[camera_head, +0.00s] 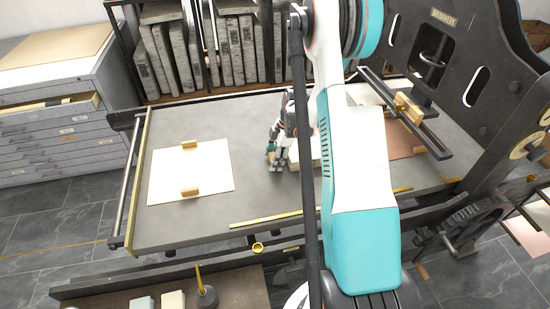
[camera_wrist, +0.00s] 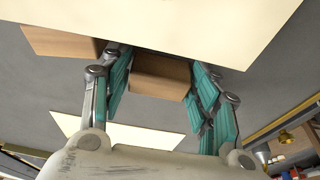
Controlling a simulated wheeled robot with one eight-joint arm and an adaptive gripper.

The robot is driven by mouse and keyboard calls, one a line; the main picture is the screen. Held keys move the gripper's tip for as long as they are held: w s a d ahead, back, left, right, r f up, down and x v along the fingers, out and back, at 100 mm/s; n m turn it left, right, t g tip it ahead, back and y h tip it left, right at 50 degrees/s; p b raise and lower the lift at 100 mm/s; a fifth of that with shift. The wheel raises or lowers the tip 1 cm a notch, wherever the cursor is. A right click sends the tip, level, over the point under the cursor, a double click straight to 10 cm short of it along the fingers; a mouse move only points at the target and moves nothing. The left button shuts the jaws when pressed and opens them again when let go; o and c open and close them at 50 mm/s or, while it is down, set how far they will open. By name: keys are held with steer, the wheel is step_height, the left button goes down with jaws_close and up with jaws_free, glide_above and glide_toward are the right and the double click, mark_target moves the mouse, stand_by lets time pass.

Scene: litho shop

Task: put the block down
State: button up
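My gripper (camera_head: 274,155) is over the middle of the grey press bed, right of a white sheet (camera_head: 170,183). In the wrist view, a brown wooden block (camera_wrist: 160,78) fills the gap between the teal finger pads of my gripper (camera_wrist: 160,88), and the pads appear closed on its sides. In the head view the block is mostly hidden by the fingers. Whether its underside touches a surface cannot be told. Two similar wooden blocks, one at the back (camera_head: 189,144) and one at the front (camera_head: 190,192), lie on the white sheet.
A pale slab (camera_head: 314,153) is right beside my gripper, partly hidden by my arm. The grey bed (camera_head: 250,112) has bare room around the sheet. A brass-coloured strip (camera_head: 265,218) lies along the front. The dark press frame (camera_head: 455,70) stands at the right.

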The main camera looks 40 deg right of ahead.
steer(key=shift+r, duration=0.1)
steer(key=p+v, duration=0.4)
steer(key=v, duration=0.8)
steer(key=shift+d, duration=0.1)
stand_by(0.3)
